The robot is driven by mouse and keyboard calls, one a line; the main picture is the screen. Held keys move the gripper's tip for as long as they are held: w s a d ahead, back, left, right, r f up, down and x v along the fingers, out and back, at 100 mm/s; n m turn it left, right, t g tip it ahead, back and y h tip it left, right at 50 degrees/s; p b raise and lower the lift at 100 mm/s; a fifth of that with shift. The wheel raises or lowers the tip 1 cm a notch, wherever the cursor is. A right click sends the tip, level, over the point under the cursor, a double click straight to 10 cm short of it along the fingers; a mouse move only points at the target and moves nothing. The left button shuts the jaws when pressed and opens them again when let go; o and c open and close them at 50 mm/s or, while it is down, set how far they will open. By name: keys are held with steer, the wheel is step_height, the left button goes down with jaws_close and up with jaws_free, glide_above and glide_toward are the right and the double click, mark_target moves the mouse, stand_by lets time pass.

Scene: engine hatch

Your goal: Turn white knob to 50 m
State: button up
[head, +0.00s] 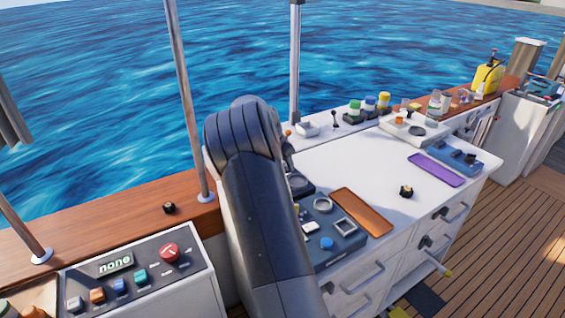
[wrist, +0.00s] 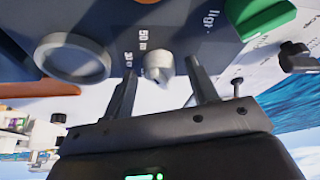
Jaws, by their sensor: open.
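The white knob (wrist: 158,66) sits on a blue-grey panel (wrist: 110,20) in the wrist view. Rotated "50 m" lettering is printed just beside it, with another, less clear marking next to that. My gripper (wrist: 161,70) is open, with one finger on each side of the knob. The knob is between the fingertips, with gaps visible on both sides, and I see no firm contact. In the head view my dark arm hides the gripper and the white knob; part of the blue-grey panel (head: 342,246) shows beside the arm.
A round grey ring (wrist: 72,58) and a green knob (wrist: 262,14) flank the white knob. In the head view an orange tray (head: 361,212), a small black knob (head: 406,192) and a purple tray (head: 436,170) lie on the white counter (head: 385,165), which has clear room between them.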

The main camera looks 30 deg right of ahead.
steer(key=v, duration=1)
steer(key=shift+a+r, duration=0.15)
steer(key=shift+r, duration=0.2)
steer(key=shift+s, duration=0.1)
